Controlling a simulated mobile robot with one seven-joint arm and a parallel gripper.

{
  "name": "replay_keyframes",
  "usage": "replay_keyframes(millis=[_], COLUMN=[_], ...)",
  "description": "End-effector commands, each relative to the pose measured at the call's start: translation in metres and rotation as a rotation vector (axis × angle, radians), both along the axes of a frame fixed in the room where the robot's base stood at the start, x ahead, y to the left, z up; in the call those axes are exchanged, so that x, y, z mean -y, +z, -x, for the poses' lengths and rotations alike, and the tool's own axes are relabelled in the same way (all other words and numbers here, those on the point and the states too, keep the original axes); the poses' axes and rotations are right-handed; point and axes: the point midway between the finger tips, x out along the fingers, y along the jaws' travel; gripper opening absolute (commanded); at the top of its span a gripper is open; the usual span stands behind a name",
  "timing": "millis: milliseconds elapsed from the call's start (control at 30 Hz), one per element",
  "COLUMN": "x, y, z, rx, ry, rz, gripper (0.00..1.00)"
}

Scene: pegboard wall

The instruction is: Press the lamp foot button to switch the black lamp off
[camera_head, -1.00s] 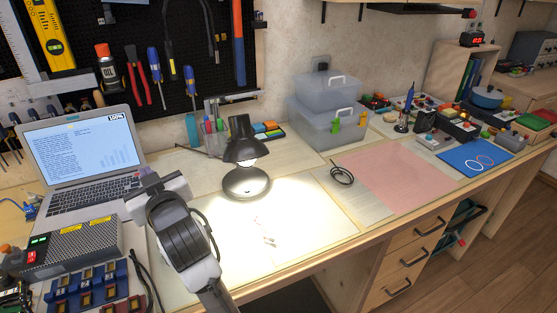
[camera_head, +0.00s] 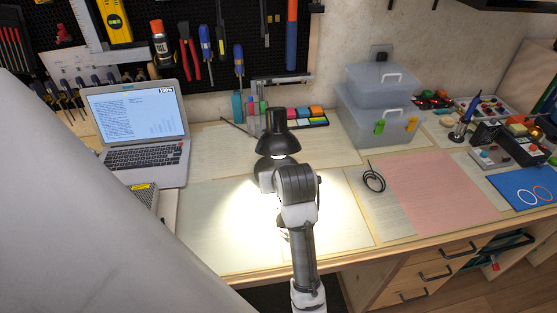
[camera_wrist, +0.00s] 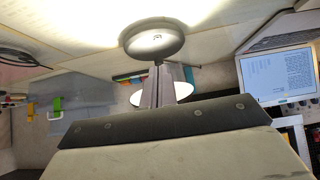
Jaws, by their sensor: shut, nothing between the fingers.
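The black lamp (camera_head: 277,142) stands on the workbench. Its shade shows in the head view, and a bright pool of light lies on the bench, so it is lit. In the wrist view, the round lamp foot (camera_wrist: 140,45) is ahead of my fingertips, with a small mark on its face. My gripper (camera_wrist: 160,68) is shut and empty, its fingers pointing at the near edge of the foot. Whether they touch it I cannot tell. The bright shade opening (camera_wrist: 185,99) shows behind the fingers. In the head view my arm hides most of the foot.
The laptop (camera_head: 140,150) stands left of the lamp. Grey storage boxes (camera_head: 378,125) and sticky notes (camera_head: 305,113) are behind it. A black cable coil (camera_head: 373,180) and a pink mat (camera_head: 440,187) lie to the right.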

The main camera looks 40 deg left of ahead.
Motion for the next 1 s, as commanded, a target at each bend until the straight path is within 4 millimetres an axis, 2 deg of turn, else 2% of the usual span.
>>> replay_keyframes(millis=[167,633,1000], x=[-0.005,-0.047,-0.054], y=[-0.007,-0.060,-0.071], z=[-0.004,-0.040,-0.046], rx=[-0.002,-0.001,0.002], ry=[0.000,-0.001,0.000], rz=[0.002,0.002,-0.001], gripper=[0.00,0.00,0.00])
